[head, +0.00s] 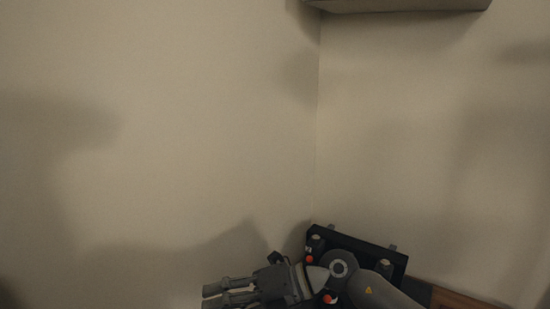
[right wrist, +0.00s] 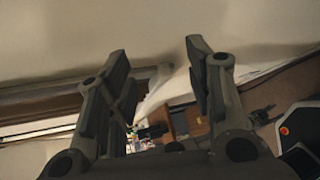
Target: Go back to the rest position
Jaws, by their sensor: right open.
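My right gripper (head: 208,297) is at the bottom of the head view, pointing left, with its arm coming in from the right. In the right wrist view, the two fingers of my right gripper (right wrist: 158,62) stand wide apart. Nothing is between the fingertips, so it is open and empty. My left gripper is in neither view.
Pale walls (head: 180,120) meet in a corner and fill most of the head view. A box-like fixture (head: 400,5) juts in at the top. A brown wooden edge (head: 460,301) shows at lower right. The right wrist view shows brown furniture (right wrist: 183,122) farther off.

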